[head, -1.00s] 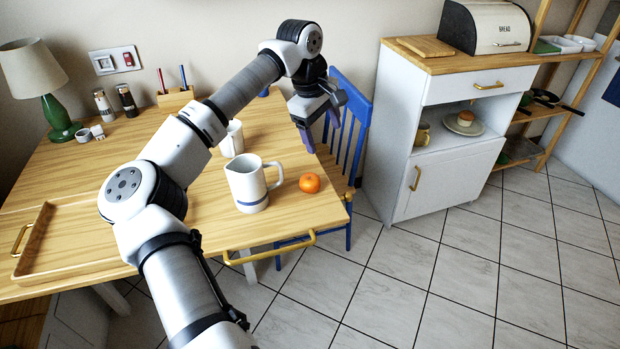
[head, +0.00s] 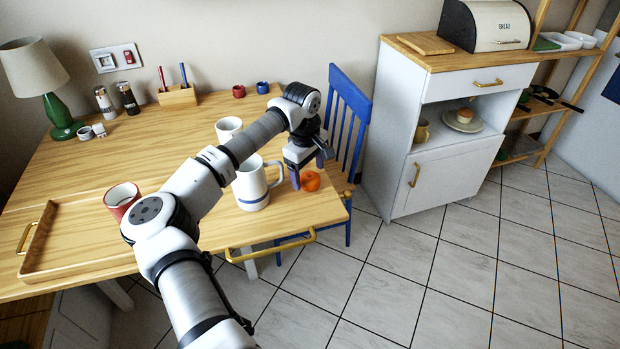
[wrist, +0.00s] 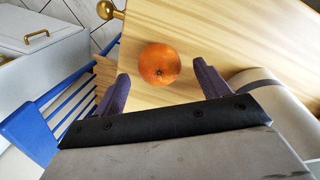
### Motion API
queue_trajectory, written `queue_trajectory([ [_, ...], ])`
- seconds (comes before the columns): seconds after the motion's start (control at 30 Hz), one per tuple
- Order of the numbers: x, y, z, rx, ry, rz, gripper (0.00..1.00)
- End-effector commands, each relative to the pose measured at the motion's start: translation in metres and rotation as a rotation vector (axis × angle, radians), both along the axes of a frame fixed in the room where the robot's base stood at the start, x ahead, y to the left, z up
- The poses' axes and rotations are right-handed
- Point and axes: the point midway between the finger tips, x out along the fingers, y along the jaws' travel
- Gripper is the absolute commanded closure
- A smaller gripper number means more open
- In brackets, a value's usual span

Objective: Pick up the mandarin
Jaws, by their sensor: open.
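The mandarin (head: 311,181) is a small orange fruit on the wooden table, near its right front corner. In the wrist view the mandarin (wrist: 159,64) lies just beyond the fingertips, roughly midway between them. My gripper (head: 308,176) is low over the table right at the mandarin, with one finger on its left side in the head view. Whether a finger touches the fruit cannot be told.
A white jug (head: 252,190) with a blue band stands close left of the mandarin; its side shows in the wrist view (wrist: 255,80). A white mug (head: 229,128) stands behind. A blue chair (head: 349,120) is at the table's right edge. A red mug (head: 122,198) is by the tray (head: 60,262).

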Motion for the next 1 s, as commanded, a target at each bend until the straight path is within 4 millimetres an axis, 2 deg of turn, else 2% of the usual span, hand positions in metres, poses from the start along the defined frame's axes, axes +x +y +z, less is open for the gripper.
queue_trajectory([
  [0.17,0.001,-0.002,-0.016,-0.001,-0.001,-0.001,0.26],
  [0.4,0.002,-0.001,-0.018,0.000,-0.001,-0.001,0.26],
  [0.77,0.001,-0.001,-0.018,0.000,-0.001,0.000,0.73],
  [1.0,0.002,-0.001,-0.017,0.000,-0.001,0.000,0.75],
])
